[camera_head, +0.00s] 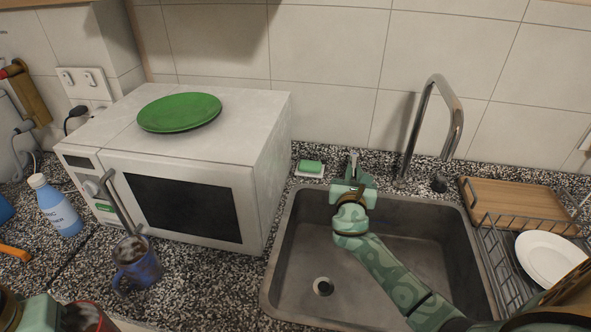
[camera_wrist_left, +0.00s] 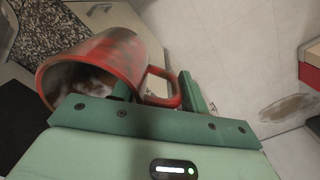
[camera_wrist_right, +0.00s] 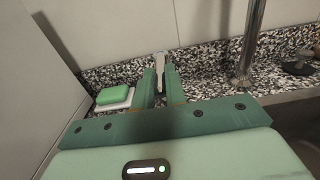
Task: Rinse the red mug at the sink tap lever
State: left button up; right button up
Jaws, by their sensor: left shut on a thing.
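The red mug (camera_wrist_left: 110,62) is tilted, its mouth turned to the lower left, with a dirty-looking inside. My left gripper (camera_wrist_left: 158,92) is shut on it at the handle. In the head view the mug (camera_head: 88,318) is cut off at the bottom left, beside my left gripper (camera_head: 62,312). The sink (camera_head: 290,255) is to its right. The tap lever (camera_wrist_right: 160,66) is a small upright metal piece behind the sink. My right gripper (camera_wrist_right: 160,88) has its fingers either side of the lever's line; contact is unclear. It also shows in the head view (camera_head: 353,180), below the lever (camera_head: 353,158).
The curved tap spout (camera_head: 455,125) rises behind the sink. A green sponge (camera_head: 311,166) lies on a white dish left of the lever. A microwave (camera_head: 265,195) with a green plate, a blue mug (camera_head: 140,268) and a bottle (camera_head: 58,210) stand left. A dish rack (camera_head: 500,270) stands right.

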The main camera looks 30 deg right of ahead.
jog(key=shift+w+a+m+g+h, duration=0.4)
jog(key=shift+m+g+h, duration=0.2)
jog(key=shift+h, duration=0.1)
grip_shut()
pick_arm(q)
jog(key=shift+f, duration=0.25)
pick_arm(e)
jog(key=shift+w+a+m+g+h, duration=0.25)
jog(key=shift+m+g+h, duration=0.35)
jog(key=shift+g, duration=0.2)
jog(key=o, duration=0.7)
grip_release()
